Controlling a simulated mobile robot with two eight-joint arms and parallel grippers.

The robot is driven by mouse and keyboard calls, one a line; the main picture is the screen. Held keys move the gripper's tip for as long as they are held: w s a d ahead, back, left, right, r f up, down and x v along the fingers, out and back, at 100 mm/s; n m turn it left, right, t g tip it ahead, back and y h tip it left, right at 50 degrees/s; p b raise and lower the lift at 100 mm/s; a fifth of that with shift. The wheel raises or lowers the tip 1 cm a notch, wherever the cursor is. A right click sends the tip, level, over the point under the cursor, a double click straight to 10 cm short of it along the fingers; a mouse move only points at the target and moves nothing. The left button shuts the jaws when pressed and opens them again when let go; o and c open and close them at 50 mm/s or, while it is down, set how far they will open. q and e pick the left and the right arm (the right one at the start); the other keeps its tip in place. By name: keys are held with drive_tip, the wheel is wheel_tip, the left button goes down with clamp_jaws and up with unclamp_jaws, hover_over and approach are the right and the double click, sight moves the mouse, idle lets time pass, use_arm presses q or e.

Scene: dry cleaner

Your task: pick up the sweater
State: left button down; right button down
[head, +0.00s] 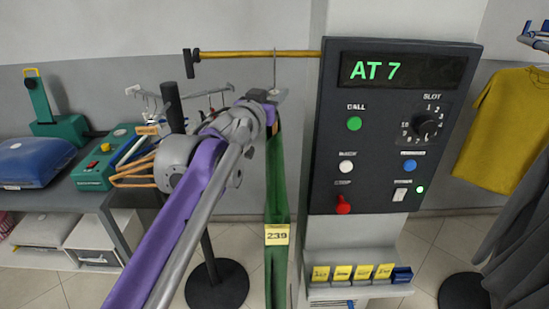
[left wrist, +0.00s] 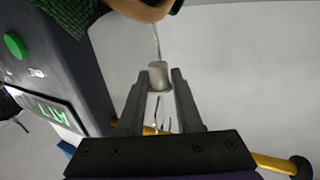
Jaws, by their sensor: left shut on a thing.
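A green garment (head: 278,185) with a yellow tag (head: 277,235) reading 239 hangs edge-on left of the control panel in the head view; I cannot tell whether it is the sweater. My left gripper (head: 274,97) is at its top, just below the brass rail. In the left wrist view the fingers (left wrist: 159,82) are shut on the pale collar (left wrist: 158,73) of its hanger. The wooden hanger (left wrist: 142,8) and a bit of green checked cloth (left wrist: 65,12) show at the top there. A mustard garment (head: 505,130) hangs at the right. My right gripper is not in view.
The dark control panel (head: 397,128) reads AT 7 and stands close right of the garment. The brass rail (head: 260,54) ends in a dark cap at left. A black stand base (head: 216,285) is on the floor. A counter with teal equipment (head: 97,170) is at left.

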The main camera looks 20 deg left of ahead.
use_arm(q)
drive_tip(key=shift+r, duration=0.15)
drive_tip(key=shift+r, duration=1.45)
drive_tip(key=shift+s+r, duration=0.1)
drive_tip(key=shift+r, duration=0.05)
drive_tip(key=s+a+b, duration=0.2)
drive_tip(key=s, duration=1.5)
drive_tip(key=shift+s+b, duration=0.35)
drive_tip(key=shift+b, duration=0.05)
